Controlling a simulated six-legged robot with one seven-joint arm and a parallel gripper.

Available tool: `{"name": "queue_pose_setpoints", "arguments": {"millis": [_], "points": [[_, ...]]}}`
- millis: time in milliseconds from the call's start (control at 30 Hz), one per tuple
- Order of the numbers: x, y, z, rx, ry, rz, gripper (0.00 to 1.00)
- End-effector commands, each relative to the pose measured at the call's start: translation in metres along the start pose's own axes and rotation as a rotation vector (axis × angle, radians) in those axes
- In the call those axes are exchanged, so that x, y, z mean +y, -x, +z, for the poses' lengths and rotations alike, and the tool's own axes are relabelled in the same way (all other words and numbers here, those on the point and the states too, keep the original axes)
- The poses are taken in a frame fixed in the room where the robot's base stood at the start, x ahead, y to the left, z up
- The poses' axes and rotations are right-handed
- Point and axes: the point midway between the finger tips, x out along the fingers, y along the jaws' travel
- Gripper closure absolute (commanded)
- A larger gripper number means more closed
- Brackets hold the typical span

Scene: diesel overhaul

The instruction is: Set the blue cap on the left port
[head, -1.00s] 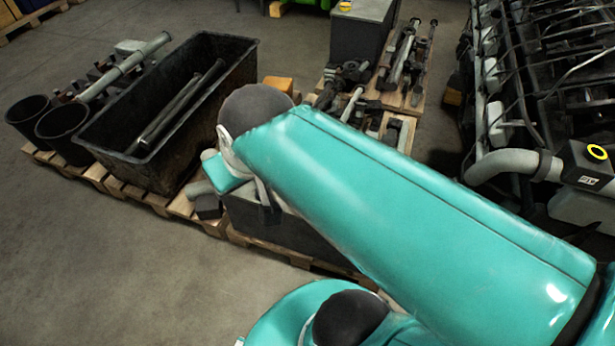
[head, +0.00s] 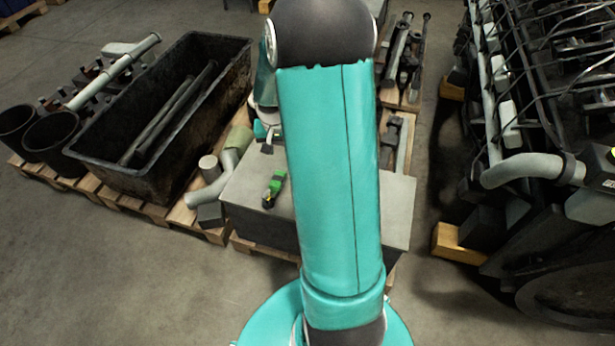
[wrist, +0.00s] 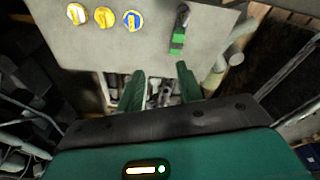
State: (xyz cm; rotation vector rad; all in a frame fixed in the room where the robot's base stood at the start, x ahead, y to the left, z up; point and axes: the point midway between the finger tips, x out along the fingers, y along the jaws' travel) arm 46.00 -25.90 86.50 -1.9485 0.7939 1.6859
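The blue cap (wrist: 132,20), a small round piece with yellow on it, sits on the grey box top (wrist: 170,45) at the top of the wrist view. It is the right one of three in a row, beside a yellow cap (wrist: 104,17) and a white-and-yellow one (wrist: 76,13). My gripper (wrist: 160,70) is open and empty, its two green fingers apart and off the caps. In the head view my arm covers the caps and most of the gripper. I cannot make out the left port.
A green and black tool (head: 273,188) lies on the grey box (head: 245,195); it also shows in the wrist view (wrist: 179,30). A black bin (head: 85,150) with pipes stands on pallets at left. The engine (head: 540,110) stands at right. Floor is clear at front left.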

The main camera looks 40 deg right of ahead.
Motion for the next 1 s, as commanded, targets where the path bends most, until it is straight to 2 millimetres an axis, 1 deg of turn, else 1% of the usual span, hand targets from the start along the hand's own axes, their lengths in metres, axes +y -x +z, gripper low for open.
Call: {"name": "queue_pose_setpoints", "arguments": {"millis": [33, 67, 100, 167, 200, 300, 400, 500, 533, 767, 1000], "points": [[0.012, -0.027, -0.003, -0.026, -0.038, 0.003, 0.64], [0.019, -0.042, -0.004, -0.038, -0.06, 0.004, 0.64], [0.027, -0.061, -0.006, -0.052, -0.088, 0.005, 0.64], [0.04, -0.09, -0.007, -0.075, -0.134, 0.005, 0.64], [0.049, -0.11, -0.007, -0.089, -0.164, 0.004, 0.64], [0.067, -0.155, -0.002, -0.121, -0.233, -0.001, 0.64], [0.08, -0.19, 0.004, -0.146, -0.287, -0.006, 0.64], [0.088, -0.211, 0.008, -0.16, -0.322, -0.01, 0.64], [0.089, -0.215, 0.009, -0.163, -0.329, -0.011, 0.64], [0.089, -0.23, 0.011, -0.167, -0.337, -0.012, 0.64], [0.087, -0.253, 0.015, -0.167, -0.337, -0.012, 0.64]]}}
